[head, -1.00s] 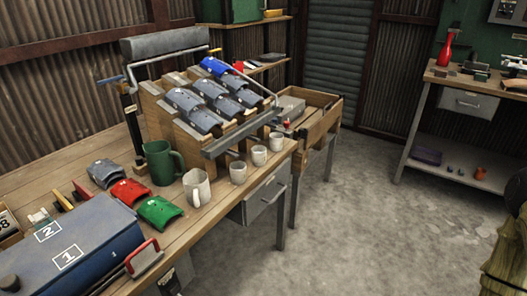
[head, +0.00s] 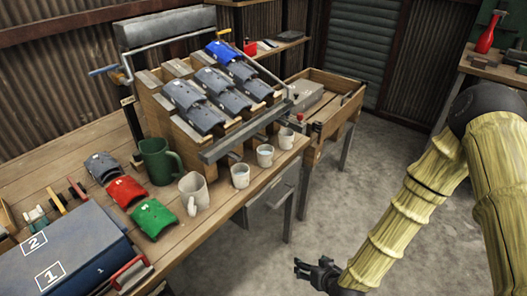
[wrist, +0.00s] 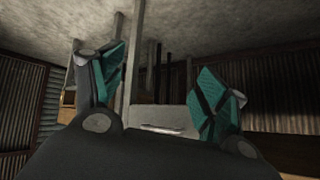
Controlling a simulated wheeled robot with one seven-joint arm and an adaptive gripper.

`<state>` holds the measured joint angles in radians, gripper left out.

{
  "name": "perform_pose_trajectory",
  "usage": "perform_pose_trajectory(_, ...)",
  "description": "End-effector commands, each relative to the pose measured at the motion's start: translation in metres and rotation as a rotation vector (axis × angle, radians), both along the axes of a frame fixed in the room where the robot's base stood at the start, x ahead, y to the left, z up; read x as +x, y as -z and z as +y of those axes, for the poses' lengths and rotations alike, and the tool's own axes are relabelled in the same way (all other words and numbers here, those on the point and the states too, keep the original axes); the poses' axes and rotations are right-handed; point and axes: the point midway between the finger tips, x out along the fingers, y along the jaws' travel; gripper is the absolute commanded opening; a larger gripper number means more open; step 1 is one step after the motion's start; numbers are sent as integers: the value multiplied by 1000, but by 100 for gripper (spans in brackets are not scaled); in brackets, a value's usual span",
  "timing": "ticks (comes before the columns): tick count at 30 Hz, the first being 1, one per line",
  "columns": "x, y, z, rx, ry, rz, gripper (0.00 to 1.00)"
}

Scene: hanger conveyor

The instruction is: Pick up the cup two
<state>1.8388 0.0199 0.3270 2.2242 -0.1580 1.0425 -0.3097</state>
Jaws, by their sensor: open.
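Three small white cups stand upright in a row along the workbench's right edge: a near one (head: 240,176), a middle one (head: 265,155) and a far one (head: 285,138). I see no number on any of them, so I cannot tell which is cup two. A larger white mug (head: 194,193) and a green mug (head: 160,161) stand to their left. My gripper (head: 302,268) is open and empty, out over the floor to the right of the bench and apart from the cups. In the wrist view its two teal-padded fingers (wrist: 160,85) are spread apart, with no cup in sight.
The workbench (head: 90,147) holds a wooden rack (head: 205,143) of curved grey and blue pieces behind the cups. Red, green and grey curved pieces and a blue box (head: 65,255) lie at the left. A wooden tray table (head: 318,115) stands beyond. Floor (head: 350,190) is clear to the right.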

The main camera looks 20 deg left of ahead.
Motion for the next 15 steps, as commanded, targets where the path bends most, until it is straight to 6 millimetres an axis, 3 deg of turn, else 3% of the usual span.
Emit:
perform_pose_trajectory(1,28,-35,30,36,-28,-97,74)
perform_pose_trajectory(3,58,-76,66,78,-62,-225,74)
perform_pose_trajectory(6,91,-130,108,126,-92,-380,74)
perform_pose_trajectory(9,113,-175,137,163,-106,-499,74)
perform_pose_trajectory(12,126,-203,154,185,-112,-574,74)
perform_pose_trajectory(15,133,-218,164,195,-114,-614,74)
